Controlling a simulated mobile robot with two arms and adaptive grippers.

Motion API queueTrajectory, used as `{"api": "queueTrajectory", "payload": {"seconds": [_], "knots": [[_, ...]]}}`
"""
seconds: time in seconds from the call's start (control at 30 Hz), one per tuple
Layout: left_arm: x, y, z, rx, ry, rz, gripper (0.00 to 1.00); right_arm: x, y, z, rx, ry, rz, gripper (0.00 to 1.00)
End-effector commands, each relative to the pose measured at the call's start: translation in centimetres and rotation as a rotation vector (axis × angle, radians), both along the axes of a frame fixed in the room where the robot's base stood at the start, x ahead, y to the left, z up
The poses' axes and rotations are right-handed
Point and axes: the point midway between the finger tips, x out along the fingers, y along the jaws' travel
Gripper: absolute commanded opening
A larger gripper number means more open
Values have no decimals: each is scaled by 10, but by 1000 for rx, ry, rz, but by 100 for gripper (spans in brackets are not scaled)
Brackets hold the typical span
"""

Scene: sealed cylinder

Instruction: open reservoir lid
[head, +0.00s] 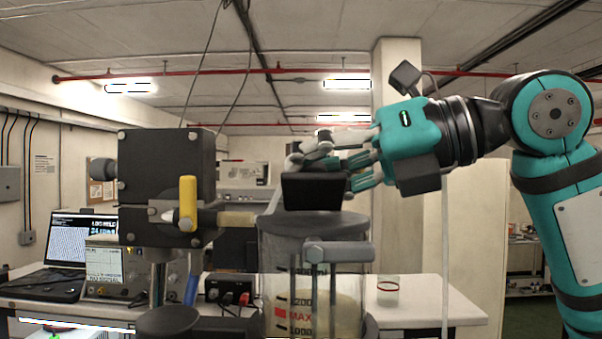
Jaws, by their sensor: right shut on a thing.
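The reservoir (283,285) is a clear cylinder with volume marks and a red MAX label, partly filled with pale liquid. Its dark grey lid (300,223) sits on top, level as far as I can see. A black block-shaped handle (311,193) stands up from the lid. My right gripper (322,160) reaches in from the right, its fingers at the top of the handle and partly hidden behind it. It is shut on the handle. The exact finger contact is hidden. My left gripper is not in view.
A dark pump block (166,180) with a yellow lever (187,203) stands left of the reservoir, joined by a pale pipe. A grey horizontal bar (338,252) crosses the reservoir's front. A glass beaker (388,290) and a laptop (67,240) are behind.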

Motion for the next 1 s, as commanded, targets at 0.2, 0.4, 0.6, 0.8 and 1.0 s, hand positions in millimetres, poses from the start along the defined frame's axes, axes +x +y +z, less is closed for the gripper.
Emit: {"api": "queueTrajectory", "payload": {"seconds": [0.2, 0.4, 0.6, 0.8, 1.0], "knots": [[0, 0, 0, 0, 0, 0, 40, 10, -1, 5, 8, 205, -2, 0], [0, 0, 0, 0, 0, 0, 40, 19, -2, 5, 11, 396, -3, 0], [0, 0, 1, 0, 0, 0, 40, 28, -2, 4, 13, 581, -4, 0], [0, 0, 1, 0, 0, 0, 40, 35, -2, 1, 15, 743, -4, 0], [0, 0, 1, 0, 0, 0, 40, 40, -3, -2, 18, 862, -6, 0]]}}
